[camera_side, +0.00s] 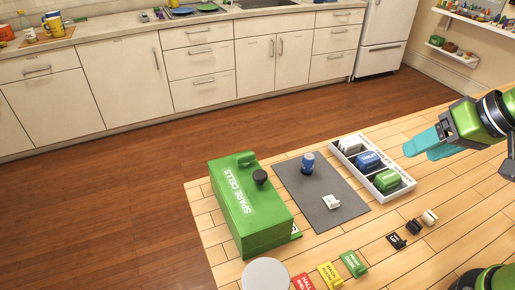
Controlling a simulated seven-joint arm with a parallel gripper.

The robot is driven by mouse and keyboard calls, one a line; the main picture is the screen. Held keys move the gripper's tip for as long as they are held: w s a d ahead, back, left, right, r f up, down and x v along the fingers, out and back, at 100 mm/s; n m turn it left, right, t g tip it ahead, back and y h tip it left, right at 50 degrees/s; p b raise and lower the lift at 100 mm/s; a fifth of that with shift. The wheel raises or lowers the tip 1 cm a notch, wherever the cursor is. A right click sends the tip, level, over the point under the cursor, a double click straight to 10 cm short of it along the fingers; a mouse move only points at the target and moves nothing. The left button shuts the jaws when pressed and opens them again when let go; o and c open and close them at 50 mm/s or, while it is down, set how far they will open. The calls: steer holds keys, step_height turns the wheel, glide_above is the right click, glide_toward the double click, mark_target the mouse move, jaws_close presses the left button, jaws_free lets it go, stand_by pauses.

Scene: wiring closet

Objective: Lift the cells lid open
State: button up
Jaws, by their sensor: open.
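The green cells box (249,212), marked "SPARE CELLS", stands at the left of the wooden table. Its lid (226,182) looks shut, with a green handle (246,158) and a dark round knob (260,177) on it. My gripper (420,143) has teal fingers and is open and empty. It is at the upper right, well to the right of the box and near the white tray in the picture. Its height above the table is hard to tell. The inside of the box is hidden.
A grey mat (313,217) holds a blue cylinder (308,163) and a small white block (331,202). A white tray (408,183) holds green, blue and grey items. Red, yellow and green tags (354,264), a pale disc (265,275) and small dark connectors (396,241) lie in front.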

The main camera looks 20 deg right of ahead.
steer(key=w+a+r+n+g, duration=0.25)
steer(key=w+a, duration=0.35)
steer(key=w, duration=0.3)
steer(key=r+m+g+h, duration=0.2)
steer(key=g, duration=0.2)
glide_above(260, 174)
step_height(260, 174, down, 17)
steer(key=shift+r, duration=0.15)
steer(key=shift+c, duration=0.3)
jaws_close()
